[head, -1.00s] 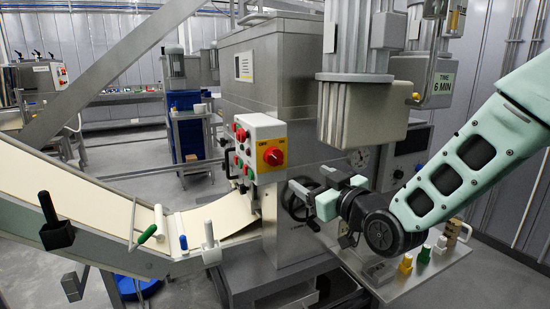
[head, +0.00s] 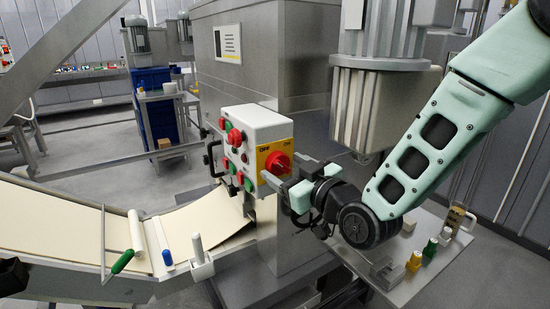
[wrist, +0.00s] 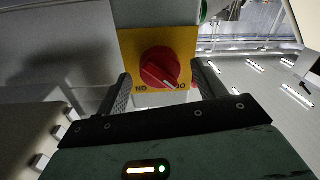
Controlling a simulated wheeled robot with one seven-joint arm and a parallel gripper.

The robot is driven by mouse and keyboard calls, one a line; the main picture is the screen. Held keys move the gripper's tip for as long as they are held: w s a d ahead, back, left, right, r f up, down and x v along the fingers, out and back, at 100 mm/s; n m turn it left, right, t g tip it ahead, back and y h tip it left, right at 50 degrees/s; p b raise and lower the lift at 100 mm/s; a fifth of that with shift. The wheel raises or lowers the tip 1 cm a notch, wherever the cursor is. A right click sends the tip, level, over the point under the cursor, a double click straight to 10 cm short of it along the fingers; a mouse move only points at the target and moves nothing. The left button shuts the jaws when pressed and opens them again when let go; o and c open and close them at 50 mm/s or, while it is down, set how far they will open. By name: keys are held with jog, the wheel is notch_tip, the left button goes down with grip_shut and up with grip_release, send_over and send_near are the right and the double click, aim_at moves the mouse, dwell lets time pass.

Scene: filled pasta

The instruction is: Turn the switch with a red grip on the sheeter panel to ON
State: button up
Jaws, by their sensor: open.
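The switch's red grip (head: 277,163) sits on a yellow plate (head: 263,153) on the side face of the sheeter panel (head: 254,131), a white box. OFF is on the plate's left and ON on its right. In the wrist view the plate appears upside down, and the red grip (wrist: 160,67) has its white mark at the lower right, toward the OFF side. My gripper (head: 283,173) is open and empty, close in front of the switch. In the wrist view its fingers (wrist: 163,85) stand either side of the grip with gaps; I cannot tell if the tips reach past its face.
Red and green buttons (head: 233,137) cover the panel's other face. A conveyor belt (head: 60,220) with a green-handled roller (head: 123,262) lies left. A grey motor housing (head: 378,105) stands behind my arm. A shelf with small yellow and green items (head: 430,246) is at lower right.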

jog(key=shift+w+a, duration=0.2)
jog(key=shift+w, duration=0.05)
jog(key=shift+c, duration=0.3)
jog(key=c, duration=0.9)
